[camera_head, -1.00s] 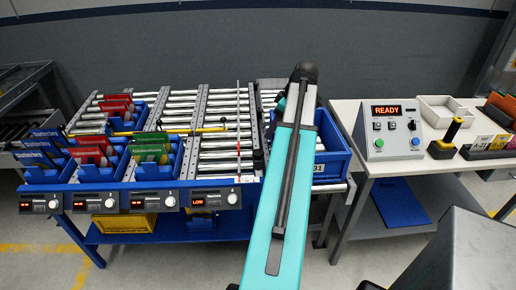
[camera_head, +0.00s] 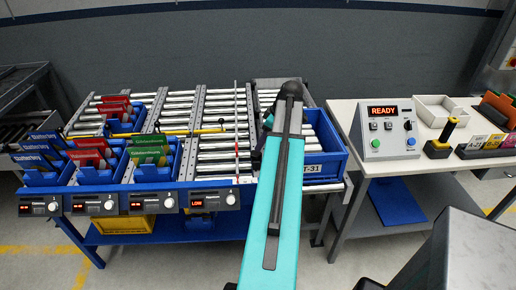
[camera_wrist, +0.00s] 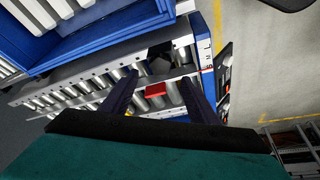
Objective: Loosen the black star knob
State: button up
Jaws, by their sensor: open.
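In the wrist view, a dark, many-sided shape that looks like the black star knob (camera_wrist: 160,61) sits at the metal rail of the roller rack, beyond the fingertips. My gripper (camera_wrist: 158,80) is open, its two dark fingers apart on either side of a small red block (camera_wrist: 155,90). Nothing is between the fingers in their grip that I can make out; whether they touch the rail I cannot tell. In the head view, my teal arm covers the gripper and the knob's area.
The roller rack (camera_head: 181,118) holds blue bins with red and green cards. A blue tote (camera_head: 327,168) stands right of my arm. A control box reading READY (camera_head: 387,128) and a white tray (camera_head: 437,108) stand on the right table. A yellow rod (camera_head: 190,132) lies across the lanes.

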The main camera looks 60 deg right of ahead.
aim_at(256, 153)
jog(key=shift+p+x, duration=0.85)
jog(key=shift+x, duration=2.65)
jog(key=shift+c, duration=0.5)
jog(key=c, duration=0.9)
jog(key=shift+c, duration=0.2)
jog(key=shift+m+b, duration=0.3)
jog(key=shift+b, duration=0.05)
jog(key=shift+m+h, duration=0.3)
jog(key=o, duration=1)
